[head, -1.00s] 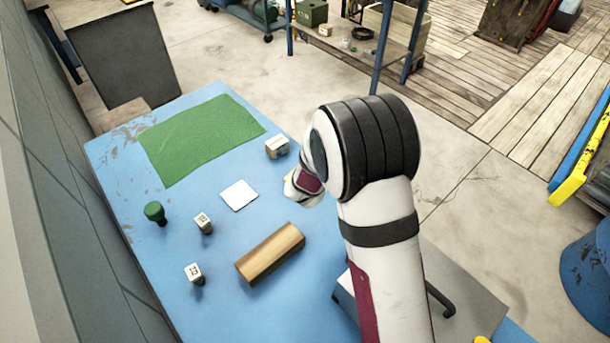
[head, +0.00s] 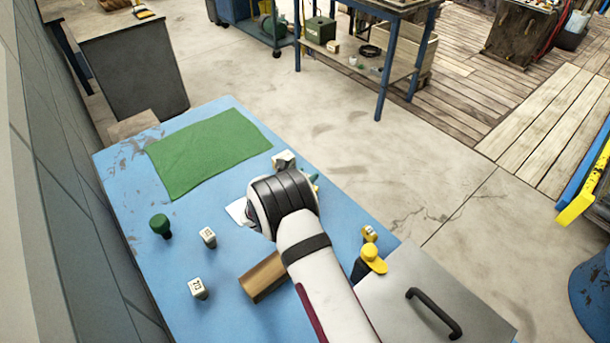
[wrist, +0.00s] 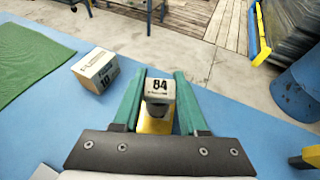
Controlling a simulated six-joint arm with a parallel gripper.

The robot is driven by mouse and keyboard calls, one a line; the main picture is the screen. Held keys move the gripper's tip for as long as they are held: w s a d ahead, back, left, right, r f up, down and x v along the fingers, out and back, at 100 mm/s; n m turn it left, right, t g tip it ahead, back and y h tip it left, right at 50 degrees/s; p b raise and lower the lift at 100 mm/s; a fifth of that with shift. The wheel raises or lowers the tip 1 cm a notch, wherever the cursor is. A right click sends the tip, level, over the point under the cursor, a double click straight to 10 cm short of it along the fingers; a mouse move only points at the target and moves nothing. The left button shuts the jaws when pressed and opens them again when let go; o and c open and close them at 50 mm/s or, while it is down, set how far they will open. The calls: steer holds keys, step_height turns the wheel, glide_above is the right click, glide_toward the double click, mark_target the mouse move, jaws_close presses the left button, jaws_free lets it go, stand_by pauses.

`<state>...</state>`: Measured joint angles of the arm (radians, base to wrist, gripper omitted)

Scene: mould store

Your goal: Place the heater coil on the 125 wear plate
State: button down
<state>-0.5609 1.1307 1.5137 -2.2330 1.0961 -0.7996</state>
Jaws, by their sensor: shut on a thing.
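My gripper (wrist: 160,84) has its green fingers on either side of a small piece with a pale top marked 84 (wrist: 159,88) and a yellow lower part. It is shut on this piece, above the blue table. In the head view my arm covers most of the gripper (head: 313,179). I cannot make out anything as a heater coil. No mark 125 is legible. A thin white plate (head: 236,210) lies on the table, partly hidden by my arm. Pale-topped numbered pieces (head: 208,236) (head: 197,288) stand to its left, beside a dark green knobbed piece (head: 160,225).
A green mat (head: 205,150) covers the far table end. A small pale box (head: 283,159) stands near the far right edge; it also shows in the wrist view (wrist: 97,72). A brown block (head: 262,277), a yellow-topped piece (head: 372,258) and a grey handled lid (head: 440,295) are nearer.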

steer(key=shift+f, duration=0.1)
steer(key=shift+c, duration=2.2)
jaws_free()
